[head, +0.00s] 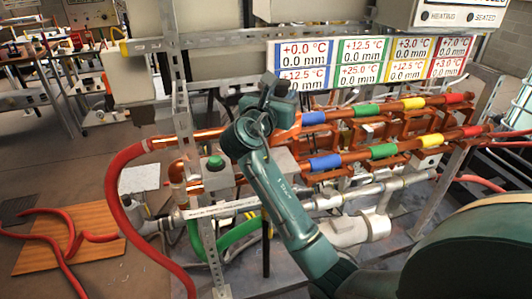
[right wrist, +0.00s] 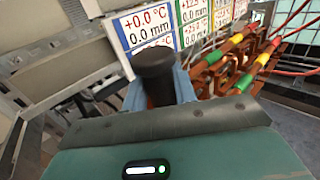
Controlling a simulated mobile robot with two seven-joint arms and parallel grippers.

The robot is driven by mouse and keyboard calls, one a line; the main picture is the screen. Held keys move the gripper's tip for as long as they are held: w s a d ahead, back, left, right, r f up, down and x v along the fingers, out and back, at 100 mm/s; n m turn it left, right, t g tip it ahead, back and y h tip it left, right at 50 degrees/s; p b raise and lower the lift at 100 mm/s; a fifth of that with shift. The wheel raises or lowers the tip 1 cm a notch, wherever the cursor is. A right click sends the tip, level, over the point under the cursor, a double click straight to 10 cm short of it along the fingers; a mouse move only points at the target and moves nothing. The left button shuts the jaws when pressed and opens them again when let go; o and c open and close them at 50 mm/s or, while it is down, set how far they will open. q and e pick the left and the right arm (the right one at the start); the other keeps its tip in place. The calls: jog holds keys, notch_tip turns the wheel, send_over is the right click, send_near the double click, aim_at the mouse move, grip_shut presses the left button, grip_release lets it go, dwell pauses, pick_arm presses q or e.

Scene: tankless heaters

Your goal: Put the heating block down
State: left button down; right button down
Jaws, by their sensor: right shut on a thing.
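My right gripper (head: 272,97) is in front of the left part of the copper pipework, below the temperature panel, on its teal arm. In the right wrist view it is shut on a dark, round-topped piece (right wrist: 156,72) with grey-blue sides beside it, which I take for the heating block. The block's lower part is hidden by the wrist, so I cannot tell whether it touches anything. My left gripper is not in view.
Two copper pipes (head: 356,112) with blue, green, yellow and red bands run to the right. The temperature panel (head: 364,62) hangs above. A metal post (head: 188,150), red hose (head: 124,205) and green hose (head: 238,236) stand close by. A wooden board (head: 95,262) lies at left.

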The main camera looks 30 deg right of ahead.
notch_tip(320, 180, down, 9)
dwell(0.5)
jog(key=shift+d+f, duration=0.1)
jog(key=c, duration=1.1)
grip_release()
jog(key=shift+f, duration=0.15)
jog(key=b, duration=0.2)
send_near(281, 132)
jog(key=shift+w+f, duration=0.75)
jog(key=shift+f, duration=0.05)
